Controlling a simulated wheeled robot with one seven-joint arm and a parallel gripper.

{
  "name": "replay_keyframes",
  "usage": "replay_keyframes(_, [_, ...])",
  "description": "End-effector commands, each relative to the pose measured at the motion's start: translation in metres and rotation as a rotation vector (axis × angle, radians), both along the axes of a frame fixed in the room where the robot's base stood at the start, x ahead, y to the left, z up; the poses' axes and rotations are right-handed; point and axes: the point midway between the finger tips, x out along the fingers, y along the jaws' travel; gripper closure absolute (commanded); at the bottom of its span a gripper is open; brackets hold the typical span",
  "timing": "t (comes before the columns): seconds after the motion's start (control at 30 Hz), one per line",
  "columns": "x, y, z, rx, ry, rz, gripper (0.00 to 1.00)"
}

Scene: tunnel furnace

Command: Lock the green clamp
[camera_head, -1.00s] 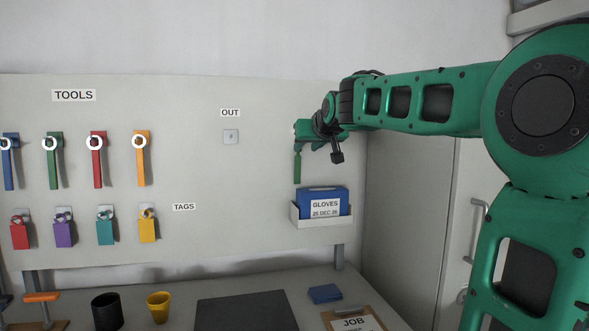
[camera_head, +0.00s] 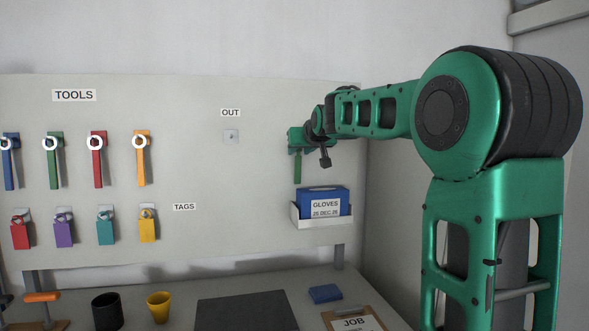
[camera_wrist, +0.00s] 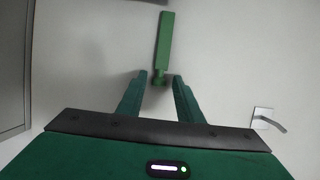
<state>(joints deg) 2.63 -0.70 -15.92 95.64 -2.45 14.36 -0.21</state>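A green bar (camera_head: 297,167) hangs straight down against the wall board, just below my gripper (camera_head: 297,149). In the wrist view this green bar (camera_wrist: 165,42) runs up from a small pivot-like end. My gripper (camera_wrist: 159,76) is open there, one finger on each side of that end, with gaps visible on both sides. I cannot tell whether it touches the bar. No full clamp body shows around the bar, and its upper end is hidden by my gripper in the head view. A separate green tool (camera_head: 54,164) with a white ring hangs at the left.
A blue glove box (camera_head: 322,197) sits in a wall holder right below the bar. An empty hook plate (camera_head: 231,136) is to the left. Coloured tools and tags hang further left. A bench with cups and a clipboard (camera_head: 354,321) stands below. A cabinet wall is close on the right.

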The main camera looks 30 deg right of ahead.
Motion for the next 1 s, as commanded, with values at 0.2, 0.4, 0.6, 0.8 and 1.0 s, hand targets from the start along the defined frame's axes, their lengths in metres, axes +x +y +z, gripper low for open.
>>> replay_keyframes(0.2, [0.000, 0.000, 0.000, 0.000, 0.000, 0.000, 0.74])
replay_keyframes(0.4, [0.000, 0.000, 0.000, 0.000, 0.001, 0.000, 0.94])
replay_keyframes(0.6, [-0.008, 0.002, -0.002, 0.001, 0.002, 0.001, 0.94])
replay_keyframes(0.8, [-0.027, 0.008, -0.007, 0.001, 0.003, 0.001, 0.94])
replay_keyframes(1.0, [-0.037, 0.011, -0.012, 0.001, 0.003, 0.002, 0.94])
